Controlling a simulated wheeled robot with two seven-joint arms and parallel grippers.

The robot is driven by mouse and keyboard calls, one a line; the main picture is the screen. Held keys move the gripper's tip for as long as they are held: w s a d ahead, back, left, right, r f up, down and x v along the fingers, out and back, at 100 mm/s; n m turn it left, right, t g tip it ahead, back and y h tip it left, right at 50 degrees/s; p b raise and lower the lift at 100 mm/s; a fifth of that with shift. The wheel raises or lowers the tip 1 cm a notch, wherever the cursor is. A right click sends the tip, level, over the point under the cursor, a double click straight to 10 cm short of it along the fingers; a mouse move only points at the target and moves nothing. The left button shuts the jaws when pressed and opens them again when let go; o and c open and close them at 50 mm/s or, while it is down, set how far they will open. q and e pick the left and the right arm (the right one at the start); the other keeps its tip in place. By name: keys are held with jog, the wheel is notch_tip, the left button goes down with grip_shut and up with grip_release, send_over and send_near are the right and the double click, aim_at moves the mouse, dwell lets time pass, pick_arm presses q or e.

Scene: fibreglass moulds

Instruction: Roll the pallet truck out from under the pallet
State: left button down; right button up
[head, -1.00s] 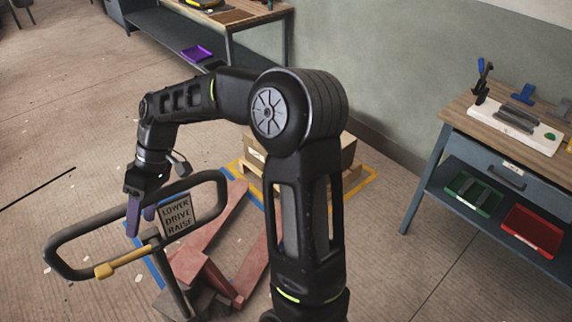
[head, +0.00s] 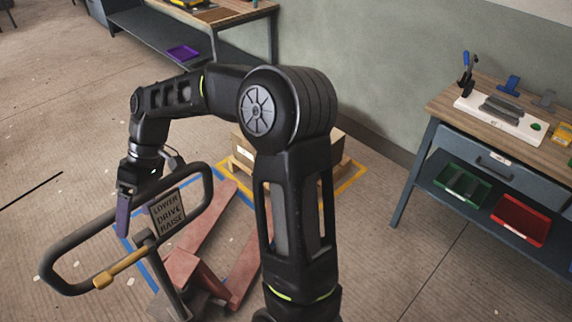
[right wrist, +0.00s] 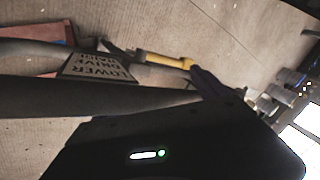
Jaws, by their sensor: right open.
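The pallet truck has a black loop handle (head: 62,238) with a yellow lever (head: 122,268) and a plate reading LOWER DRIVE RAISE (head: 168,213). Its red forks (head: 205,230) lie on the floor; the left fork's far end shows just in front of the pallet, the other's is hidden behind my arm. The wooden pallet (head: 238,172) carries a cardboard box (head: 243,146), partly hidden. My right gripper (head: 134,222) is open at the handle's upper bar; whether it touches is unclear. In the right wrist view the bar (right wrist: 90,97) crosses close by. My left gripper is out of view.
Yellow floor tape (head: 352,182) surrounds the pallet, and blue tape (head: 143,262) marks the truck's area. A workbench (head: 432,125) stands at the right and a shelf bench (head: 165,40) at the back left. The floor at the left is mostly clear.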

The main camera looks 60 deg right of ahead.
jog(key=v, duration=0.7)
jog(key=shift+w, duration=0.25)
jog(key=shift+s+d+r, duration=0.25)
jog(key=shift+s+d, duration=0.05)
jog(key=shift+s, duration=0.15)
jog(key=shift+w+a+f, duration=0.1)
jog(key=shift+a+f, duration=0.1)
jog(key=shift+a, duration=0.15)
